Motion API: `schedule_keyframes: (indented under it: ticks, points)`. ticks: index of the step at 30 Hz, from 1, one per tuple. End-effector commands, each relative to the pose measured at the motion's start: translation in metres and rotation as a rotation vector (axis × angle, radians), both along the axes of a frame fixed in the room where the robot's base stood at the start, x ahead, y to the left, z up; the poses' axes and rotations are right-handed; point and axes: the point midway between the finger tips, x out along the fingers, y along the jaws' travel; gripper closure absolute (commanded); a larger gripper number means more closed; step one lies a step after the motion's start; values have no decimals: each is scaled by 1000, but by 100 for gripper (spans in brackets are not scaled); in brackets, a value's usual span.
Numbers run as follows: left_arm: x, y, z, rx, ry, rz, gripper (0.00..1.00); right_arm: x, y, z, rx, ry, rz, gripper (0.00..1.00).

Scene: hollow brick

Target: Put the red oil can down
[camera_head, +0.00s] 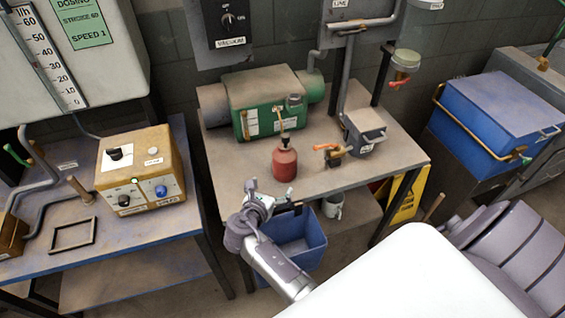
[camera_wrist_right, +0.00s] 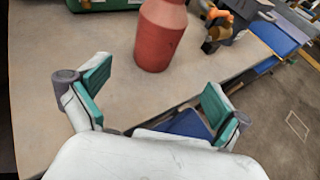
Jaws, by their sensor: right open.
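The red oil can (camera_head: 284,163) stands upright on the middle table (camera_head: 225,165), in front of the green machine. Its lower body (camera_wrist_right: 161,38) shows at the top of the right wrist view, and its top is cut off there. My right gripper (camera_head: 268,195) is at the table's front edge, short of the can. In the right wrist view its two teal-padded fingers (camera_wrist_right: 150,95) are spread wide with nothing between them. The can stands beyond the fingertips, apart from them. My left gripper is not in view.
The green machine (camera_head: 265,105) stands behind the can. An orange-handled valve (camera_head: 333,154) and a grey box (camera_head: 364,131) stand to its right. A blue bin (camera_head: 298,247) is below the table's front edge. The table top left of the can is clear.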

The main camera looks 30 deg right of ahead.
Motion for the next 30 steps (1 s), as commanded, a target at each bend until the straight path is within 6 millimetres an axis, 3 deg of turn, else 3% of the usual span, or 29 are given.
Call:
schedule_keyframes:
  ticks: [4, 10, 21, 30]
  points:
    - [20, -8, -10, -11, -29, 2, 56, 11, -6, -9, 8, 13, -9, 0]
    - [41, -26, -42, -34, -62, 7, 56, 34, -36, -27, 6, 8, -7, 0]
    - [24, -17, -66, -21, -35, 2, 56, 55, -62, -35, 7, 9, -6, 0]
    - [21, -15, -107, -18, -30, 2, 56, 78, -88, -48, 7, 8, -6, 0]
